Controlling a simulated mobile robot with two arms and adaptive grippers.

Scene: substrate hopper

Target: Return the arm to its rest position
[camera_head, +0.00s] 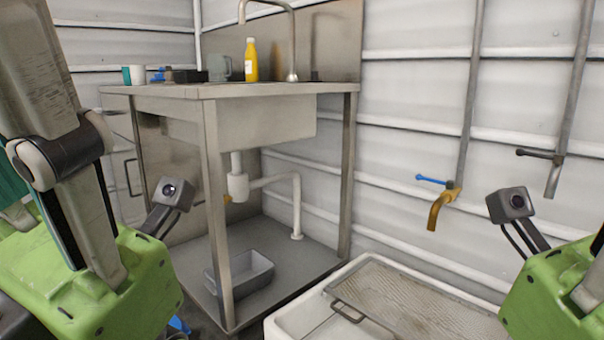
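My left arm (55,150) comes in at the left edge, with worn grey links and a black and white joint, folded down over my green body part. Its gripper is not in view. At the right edge only a small part of my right arm shows beside another green part of mine, and its gripper is out of view too. No held object shows.
A steel sink table (270,90) stands ahead, with a yellow bottle (251,60), a grey mug (219,67) and cups on top. A grey tub (245,272) sits on its lower shelf. A white basin (298,325) with a metal lid (405,300) is low in front. Wall taps (440,200) hang at right.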

